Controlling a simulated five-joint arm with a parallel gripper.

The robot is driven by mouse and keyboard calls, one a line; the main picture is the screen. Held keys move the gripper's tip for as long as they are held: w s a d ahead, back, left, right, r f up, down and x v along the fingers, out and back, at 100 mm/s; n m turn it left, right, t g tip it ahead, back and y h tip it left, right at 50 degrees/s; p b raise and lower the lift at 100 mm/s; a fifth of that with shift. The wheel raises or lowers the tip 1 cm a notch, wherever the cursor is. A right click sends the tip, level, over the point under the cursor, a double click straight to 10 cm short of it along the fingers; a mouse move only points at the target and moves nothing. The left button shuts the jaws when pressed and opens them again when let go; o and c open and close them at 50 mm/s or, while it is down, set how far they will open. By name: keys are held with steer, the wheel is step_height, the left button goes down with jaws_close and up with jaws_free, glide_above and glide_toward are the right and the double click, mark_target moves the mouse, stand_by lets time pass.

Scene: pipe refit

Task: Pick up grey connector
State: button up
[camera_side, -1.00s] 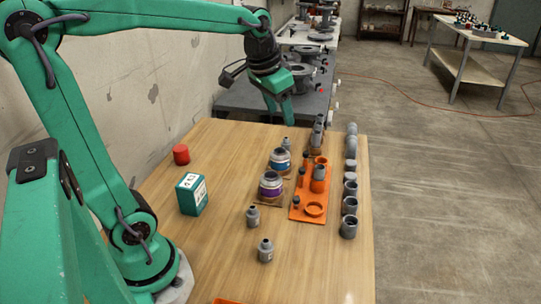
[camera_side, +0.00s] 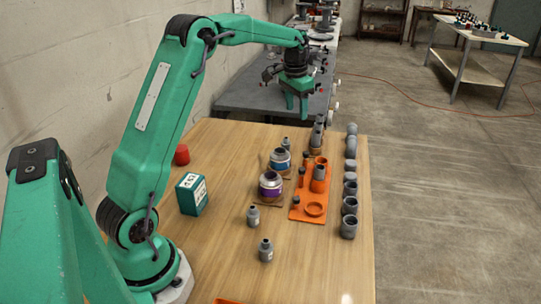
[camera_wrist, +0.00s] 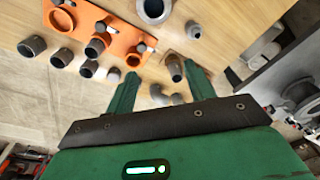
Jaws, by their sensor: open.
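Several grey connectors stand on the wooden table, and I cannot tell which one the task means. A row of grey fittings (camera_side: 349,205) runs along the table's right edge; one of them shows in the wrist view (camera_wrist: 62,57). A tall grey fitting (camera_side: 317,139) stands near the far edge; in the wrist view a grey fitting (camera_wrist: 174,68) shows between my fingers. Small necked grey connectors (camera_side: 265,251) stand towards the front and middle. My gripper (camera_side: 297,110) is open and empty, above and beyond the table's far edge. Its fingers (camera_wrist: 161,70) point towards the fittings without visible contact.
An orange tray (camera_side: 310,219) holds fittings beside the row. Two large banded grey fittings (camera_side: 270,185) stand left of it. A green box (camera_side: 191,193) and a red cylinder (camera_side: 181,154) are at left. A grey bench (camera_side: 240,94) lies beyond. The table's front is mostly clear.

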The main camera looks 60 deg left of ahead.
steer(key=g, duration=0.1)
glide_above(286, 138)
steer(key=shift+h, duration=0.3)
step_height(286, 138, down, 11)
steer(key=shift+f, duration=0.15)
steer(key=shift+f, duration=0.1)
steer(key=shift+f, duration=1.2)
steer(key=shift+f, duration=0.1)
steer(key=shift+f, duration=2.5)
steer(key=shift+c, duration=0.2)
steer(key=c, duration=0.9)
